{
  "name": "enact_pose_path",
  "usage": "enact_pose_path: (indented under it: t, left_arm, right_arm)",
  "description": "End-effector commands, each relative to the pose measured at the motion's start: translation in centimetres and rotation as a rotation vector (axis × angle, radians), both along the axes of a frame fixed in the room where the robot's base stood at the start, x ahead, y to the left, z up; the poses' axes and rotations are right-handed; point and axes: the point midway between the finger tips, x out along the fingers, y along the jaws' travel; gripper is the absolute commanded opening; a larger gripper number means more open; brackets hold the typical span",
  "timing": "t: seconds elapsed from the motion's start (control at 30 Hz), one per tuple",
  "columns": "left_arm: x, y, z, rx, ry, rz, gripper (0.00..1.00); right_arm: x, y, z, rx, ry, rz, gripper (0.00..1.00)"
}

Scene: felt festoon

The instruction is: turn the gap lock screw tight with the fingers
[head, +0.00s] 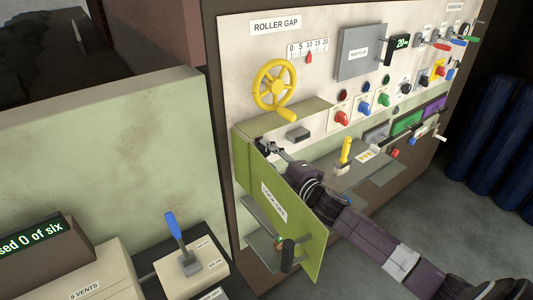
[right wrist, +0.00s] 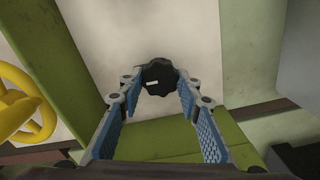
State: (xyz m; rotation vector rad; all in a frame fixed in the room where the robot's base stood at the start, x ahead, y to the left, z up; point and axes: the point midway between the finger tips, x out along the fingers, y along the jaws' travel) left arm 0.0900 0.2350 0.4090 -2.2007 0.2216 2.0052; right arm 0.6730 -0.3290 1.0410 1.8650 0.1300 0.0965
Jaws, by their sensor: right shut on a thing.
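The gap lock screw shows in the right wrist view as a dark lobed knob (right wrist: 158,74) with a short white mark, set against the pale panel. My right gripper (head: 266,146) reaches behind the open green door (head: 290,211), below the yellow handwheel (head: 259,90). In the right wrist view its two blue-padded fingers (right wrist: 158,86) are on either side of the knob, with the tips closed on it. In the head view the knob is largely hidden by the gripper and the door. My left gripper is not in view.
The green door stands out from the panel close beside my right arm. A small shelf (head: 372,168) holds a yellow-handled brush (head: 345,152). A gap scale (head: 307,49) with a red pointer is above. A blue-handled lever (head: 173,227) stands at lower left.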

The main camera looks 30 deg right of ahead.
Motion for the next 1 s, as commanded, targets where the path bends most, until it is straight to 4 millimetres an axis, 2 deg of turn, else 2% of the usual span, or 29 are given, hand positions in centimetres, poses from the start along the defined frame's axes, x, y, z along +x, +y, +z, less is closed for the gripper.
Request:
enact_pose_path:
  t: [0.27,0.3,0.43,0.77,0.87,1.0]
  left_arm:
    - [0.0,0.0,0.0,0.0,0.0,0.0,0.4]
    - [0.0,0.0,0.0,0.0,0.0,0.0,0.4]
    - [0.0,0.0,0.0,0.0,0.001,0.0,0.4]
    - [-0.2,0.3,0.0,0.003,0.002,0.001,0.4]
    - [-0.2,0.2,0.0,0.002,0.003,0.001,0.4]
    - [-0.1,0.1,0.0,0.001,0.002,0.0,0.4]
  right_arm:
    - [0.0,-0.1,0.0,-0.001,-0.001,-0.002,0.08]
    - [0.0,-0.1,0.0,-0.001,0.0,-0.002,0.34]
    - [0.0,-0.1,0.0,-0.002,0.0,-0.002,0.48]
    - [-0.2,-0.1,0.0,-0.001,0.0,-0.001,0.5]
    - [-0.8,-0.2,-0.2,-0.001,0.002,-0.001,0.5]
    - [-2.7,-0.4,-0.2,-0.001,0.003,0.0,0.5]
